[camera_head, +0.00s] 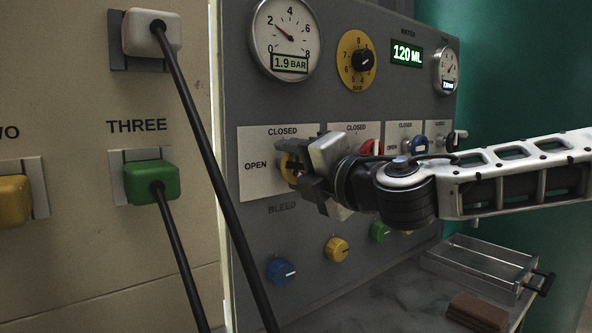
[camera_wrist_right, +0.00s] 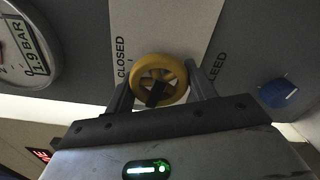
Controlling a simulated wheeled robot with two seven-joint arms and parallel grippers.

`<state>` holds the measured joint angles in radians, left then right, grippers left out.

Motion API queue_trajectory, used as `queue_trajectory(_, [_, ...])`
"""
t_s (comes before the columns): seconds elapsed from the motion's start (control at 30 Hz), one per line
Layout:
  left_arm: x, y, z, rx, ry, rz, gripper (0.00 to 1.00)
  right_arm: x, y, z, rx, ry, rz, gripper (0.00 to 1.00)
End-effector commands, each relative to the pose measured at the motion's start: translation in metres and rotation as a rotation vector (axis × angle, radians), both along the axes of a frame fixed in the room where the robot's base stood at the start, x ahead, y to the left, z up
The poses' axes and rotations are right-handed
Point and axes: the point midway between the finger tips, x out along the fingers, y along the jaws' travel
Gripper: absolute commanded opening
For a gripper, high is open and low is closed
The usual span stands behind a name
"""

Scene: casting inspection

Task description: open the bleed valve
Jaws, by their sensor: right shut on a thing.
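The bleed valve is a yellow round handwheel (camera_head: 290,166) on a white plate (camera_head: 262,185) marked CLOSED above and OPEN to the left, with BLEED printed below. My right gripper (camera_head: 299,168) is at the wheel and covers much of it in the head view. In the right wrist view the yellow wheel (camera_wrist_right: 158,80) sits between the two fingers of my right gripper (camera_wrist_right: 160,88), which is shut on it. A dark mark shows on the wheel's lower part. My left gripper is in neither view.
A pressure gauge (camera_head: 285,38) reads 1.9 BAR above the valve. Other valves, including a red one (camera_head: 368,147) and a blue one (camera_head: 418,145), stand right of it. Below are coloured knobs, one blue (camera_head: 281,271). A metal tray (camera_head: 480,262) and black cables (camera_head: 205,170) are nearby.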

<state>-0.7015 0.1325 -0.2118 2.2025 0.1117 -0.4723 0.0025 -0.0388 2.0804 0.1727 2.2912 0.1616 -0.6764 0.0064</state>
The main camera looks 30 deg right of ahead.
Motion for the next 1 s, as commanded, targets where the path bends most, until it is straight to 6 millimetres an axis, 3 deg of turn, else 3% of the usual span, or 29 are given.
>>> queue_trajectory(0.4, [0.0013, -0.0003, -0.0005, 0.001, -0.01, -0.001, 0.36, 0.0002, -0.001, 0.0, -0.195, -0.017, -0.002, 0.33])
queue_trajectory(0.97, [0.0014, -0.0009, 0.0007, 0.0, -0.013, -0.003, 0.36, 0.0003, -0.001, 0.0002, -0.226, -0.02, -0.002, 0.33])
queue_trajectory(1.0, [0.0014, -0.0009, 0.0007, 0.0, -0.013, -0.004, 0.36, 0.0003, -0.001, 0.0002, -0.226, -0.02, -0.002, 0.61])
